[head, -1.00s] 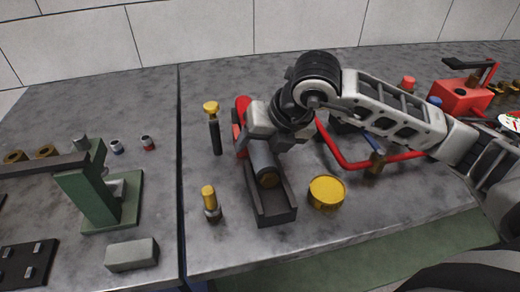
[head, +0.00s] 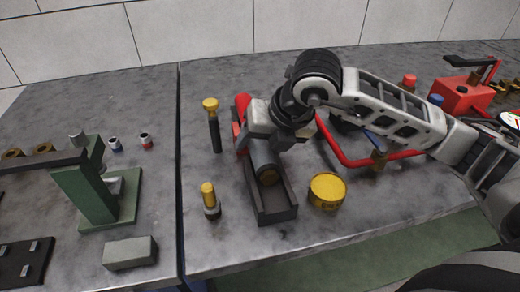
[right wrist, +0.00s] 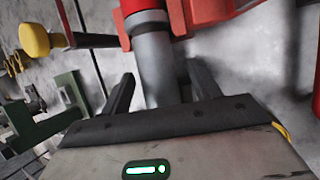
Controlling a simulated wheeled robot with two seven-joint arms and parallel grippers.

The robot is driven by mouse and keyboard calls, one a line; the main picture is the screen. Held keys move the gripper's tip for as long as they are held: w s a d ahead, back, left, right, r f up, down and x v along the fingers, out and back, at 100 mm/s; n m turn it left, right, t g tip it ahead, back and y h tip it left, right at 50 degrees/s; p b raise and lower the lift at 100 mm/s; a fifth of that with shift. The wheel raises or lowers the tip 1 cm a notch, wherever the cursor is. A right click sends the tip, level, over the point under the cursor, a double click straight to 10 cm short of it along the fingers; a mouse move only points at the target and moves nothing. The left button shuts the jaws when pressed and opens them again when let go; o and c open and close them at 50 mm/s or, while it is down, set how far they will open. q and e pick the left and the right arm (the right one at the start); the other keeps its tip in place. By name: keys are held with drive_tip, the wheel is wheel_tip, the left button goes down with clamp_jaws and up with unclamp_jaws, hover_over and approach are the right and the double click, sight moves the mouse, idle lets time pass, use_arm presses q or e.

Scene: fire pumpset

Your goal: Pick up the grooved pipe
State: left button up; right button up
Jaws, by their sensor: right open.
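The grooved pipe (head: 262,153) is a grey cylinder lying lengthwise in a dark open-topped cradle (head: 276,213), with red parts at its far end. My right gripper (right wrist: 160,78) is over the pipe. In the right wrist view its two dark fingers stand apart on either side of the grey pipe (right wrist: 153,60), with visible space beside it. I cannot tell whether either finger touches the pipe. In the head view the wrist hides the fingers and part of the pipe. My left gripper is not in view.
A yellow round tin (head: 327,190) stands right of the cradle. A yellow-topped fitting (head: 210,200) and a yellow-headed dark tool (head: 214,125) are to its left. A red bent bar (head: 350,160) lies right. A green press (head: 95,195) stands on the left table, beyond a seam.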

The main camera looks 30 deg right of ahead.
clamp_jaws()
drive_tip(key=shift+r, duration=0.15)
